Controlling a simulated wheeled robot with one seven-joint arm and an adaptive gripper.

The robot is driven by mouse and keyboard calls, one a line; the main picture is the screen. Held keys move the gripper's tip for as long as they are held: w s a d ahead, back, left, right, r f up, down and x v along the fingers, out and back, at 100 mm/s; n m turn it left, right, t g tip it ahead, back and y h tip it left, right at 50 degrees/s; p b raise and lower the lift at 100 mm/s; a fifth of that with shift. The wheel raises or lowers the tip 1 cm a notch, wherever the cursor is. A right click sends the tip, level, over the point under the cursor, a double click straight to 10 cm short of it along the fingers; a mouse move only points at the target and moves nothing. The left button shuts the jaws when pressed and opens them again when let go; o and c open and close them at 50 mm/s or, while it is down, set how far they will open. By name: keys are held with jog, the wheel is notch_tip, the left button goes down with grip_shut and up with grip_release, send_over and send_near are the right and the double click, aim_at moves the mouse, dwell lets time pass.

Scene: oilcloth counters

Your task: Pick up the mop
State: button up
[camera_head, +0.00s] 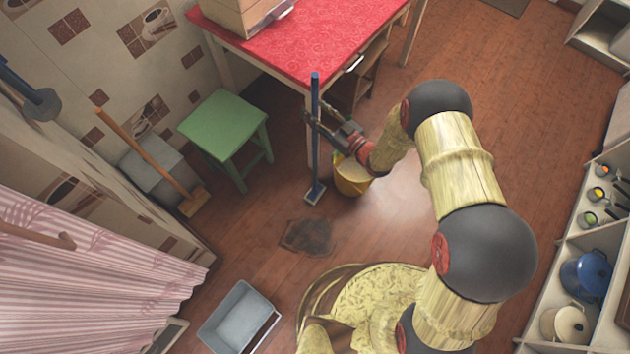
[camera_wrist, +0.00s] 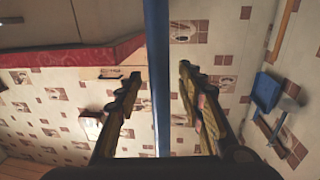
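The mop is a blue pole (camera_head: 315,150) with a small pale flat head (camera_head: 315,194) at floor level, standing upright near the front corner of the red-topped table. My gripper (camera_head: 318,124) is at the upper part of the pole. In the wrist view the blue pole (camera_wrist: 158,75) runs top to bottom between the two fingers of my gripper (camera_wrist: 160,76). A gap shows on each side of the pole, so the fingers are open around it and do not appear to touch it. The mop head is outside the wrist view.
A yellow bucket (camera_head: 350,178) stands just right of the mop, below my gripper. The red table (camera_head: 300,48) is behind, a green stool (camera_head: 222,128) to the left. A wooden-handled broom (camera_head: 150,155) leans farther left. A dark stain (camera_head: 308,237) and grey basin (camera_head: 238,318) are nearer.

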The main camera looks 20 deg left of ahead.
jog(key=shift+c, duration=0.6)
jog(key=c, duration=0.7)
grip_shut()
jog(key=shift+r, duration=0.1)
